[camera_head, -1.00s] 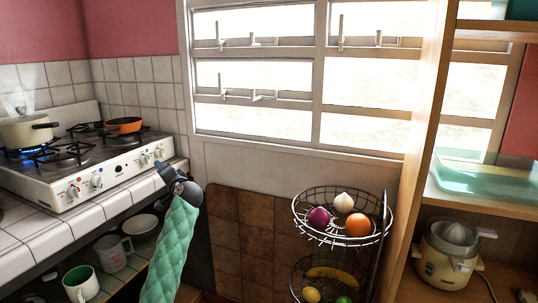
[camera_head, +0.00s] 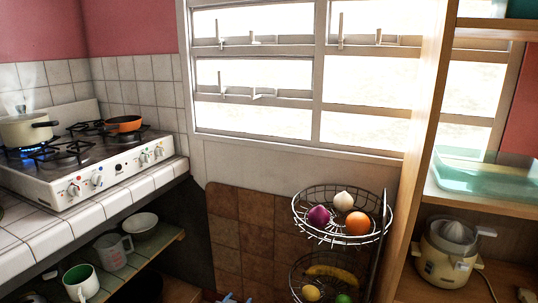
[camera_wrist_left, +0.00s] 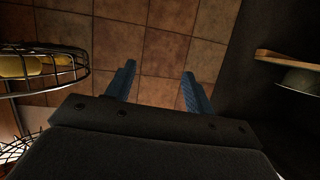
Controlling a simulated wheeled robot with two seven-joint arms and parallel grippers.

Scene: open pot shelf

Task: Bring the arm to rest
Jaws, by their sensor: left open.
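My left gripper (camera_wrist_left: 159,70) is open and empty in the left wrist view, its two blue fingers apart over the brown tiled floor (camera_wrist_left: 165,50). In the head view only the blue tips of my left gripper (camera_head: 233,298) show at the bottom edge, low in front of the brown tiles. The rest of that arm is out of the head view. My right gripper is not in view.
A wire basket stand (camera_head: 343,238) with fruit and vegetables stands right of the gripper; its wire basket (camera_wrist_left: 70,72) shows at the wrist view's left. The lower counter shelf (camera_head: 150,252) holds cups and a bowl. A stove (camera_head: 105,165) stands above. Wooden shelving (camera_head: 420,150) rises at right.

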